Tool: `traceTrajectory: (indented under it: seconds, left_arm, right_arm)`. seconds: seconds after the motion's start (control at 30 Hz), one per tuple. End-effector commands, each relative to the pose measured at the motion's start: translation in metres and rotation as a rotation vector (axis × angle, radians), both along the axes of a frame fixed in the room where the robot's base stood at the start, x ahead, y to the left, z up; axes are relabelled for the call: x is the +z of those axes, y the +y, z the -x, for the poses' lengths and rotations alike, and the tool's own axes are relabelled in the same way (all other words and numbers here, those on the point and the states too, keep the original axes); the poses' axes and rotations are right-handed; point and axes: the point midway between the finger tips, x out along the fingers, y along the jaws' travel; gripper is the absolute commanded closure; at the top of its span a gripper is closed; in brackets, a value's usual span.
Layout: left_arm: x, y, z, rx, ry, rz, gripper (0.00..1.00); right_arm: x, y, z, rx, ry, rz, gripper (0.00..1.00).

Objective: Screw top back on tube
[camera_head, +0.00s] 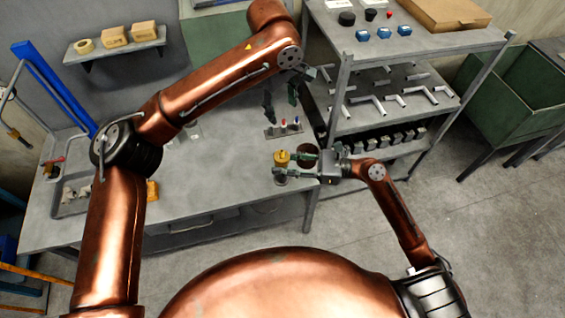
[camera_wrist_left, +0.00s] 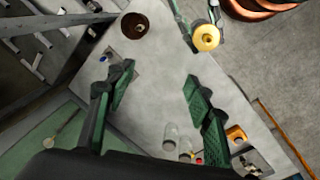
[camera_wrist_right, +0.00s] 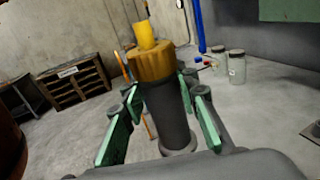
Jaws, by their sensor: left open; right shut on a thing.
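A dark grey tube (camera_wrist_right: 167,112) with a ribbed yellow top part (camera_wrist_right: 152,62) and a narrower yellow stub stands upright in the right wrist view. My right gripper (camera_wrist_right: 160,90) is shut on the tube below the yellow part. In the head view the yellow part (camera_head: 282,156) shows beside my right gripper (camera_head: 295,164), above the table's right end. From above, the left wrist view shows the yellow part (camera_wrist_left: 206,37) as a round disc. My left gripper (camera_head: 281,97) is open and empty, higher up and behind the tube; its spread fingers show in the left wrist view (camera_wrist_left: 158,92). I cannot tell how tightly the yellow part sits.
A brown round container (camera_head: 306,151) stands on the table close to my right gripper. A small rack (camera_head: 284,130) with red and blue pieces lies behind it. A metal shelf (camera_head: 340,95) rises to the right. The table's middle is mostly clear.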

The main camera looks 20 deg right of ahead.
Motion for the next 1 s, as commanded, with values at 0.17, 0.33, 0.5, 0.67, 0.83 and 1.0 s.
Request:
traceTrajectory:
  seconds: [0.17,0.33,0.5,0.67,0.83,1.0]
  left_arm:
    - [-0.027,0.010,0.042,0.157,0.072,-0.060,0.52]
    - [-0.042,0.017,0.063,0.244,0.110,-0.097,0.52]
    - [-0.045,0.019,0.067,0.267,0.118,-0.105,0.52]
    - [-0.045,0.019,0.067,0.266,0.118,-0.105,0.52]
    - [-0.049,0.019,0.067,0.265,0.118,-0.105,0.52]
    - [-0.070,0.019,0.067,0.264,0.120,-0.106,0.52]
  right_arm:
    - [0.003,0.000,0.000,0.000,-0.003,-0.003,1.00]
    - [0.003,0.000,0.000,0.000,-0.003,-0.003,1.00]
    - [0.003,0.000,0.000,0.000,-0.003,-0.003,1.00]
    - [0.003,0.000,0.000,0.000,-0.003,-0.003,1.00]
    - [0.003,0.000,0.000,0.000,-0.003,-0.003,1.00]
    - [0.003,0.000,0.000,0.000,-0.003,-0.003,1.00]
